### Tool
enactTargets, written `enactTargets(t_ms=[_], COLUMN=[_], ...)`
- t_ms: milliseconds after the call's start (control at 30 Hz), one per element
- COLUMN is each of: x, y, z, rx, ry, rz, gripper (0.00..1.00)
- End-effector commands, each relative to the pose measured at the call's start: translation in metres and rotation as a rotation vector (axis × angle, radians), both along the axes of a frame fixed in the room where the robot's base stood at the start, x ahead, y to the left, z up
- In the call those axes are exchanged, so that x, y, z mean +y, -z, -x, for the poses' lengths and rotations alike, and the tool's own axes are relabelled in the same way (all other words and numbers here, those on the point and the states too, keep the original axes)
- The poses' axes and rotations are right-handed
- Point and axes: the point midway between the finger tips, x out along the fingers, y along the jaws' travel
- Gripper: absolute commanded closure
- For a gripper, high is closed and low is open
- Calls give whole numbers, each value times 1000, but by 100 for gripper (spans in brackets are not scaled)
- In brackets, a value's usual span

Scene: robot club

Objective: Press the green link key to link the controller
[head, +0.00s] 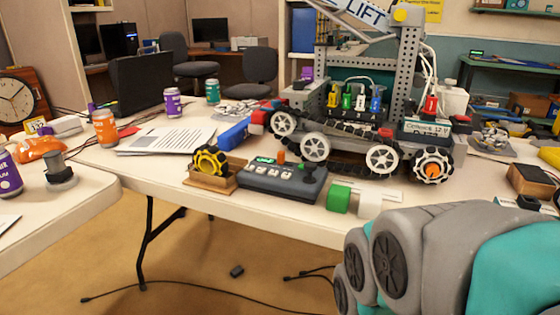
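The controller (257,186) is a dark grey box near the front edge of the white table. It has a small green lit patch (265,160) at its back left, several small pale keys (270,171), an orange knob (281,157) and a black joystick (309,173) at its right. I cannot tell whether the green patch is the link key or a display. Only grey and teal links of my arm show at the lower right, in front of the table and to the right of the controller. My gripper is not in view.
A wooden holder with a yellow wheel (210,160) stands left of the controller.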

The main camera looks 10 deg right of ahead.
Motion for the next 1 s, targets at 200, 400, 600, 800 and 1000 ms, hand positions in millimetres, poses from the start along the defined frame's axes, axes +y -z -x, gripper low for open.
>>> enactTargets(t_ms=[200, 400, 600, 800, 1000], x=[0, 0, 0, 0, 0], y=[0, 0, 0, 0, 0], z=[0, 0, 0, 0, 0], rx=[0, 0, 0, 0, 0], ry=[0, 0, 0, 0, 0], rz=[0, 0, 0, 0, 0], gripper=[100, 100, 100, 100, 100])
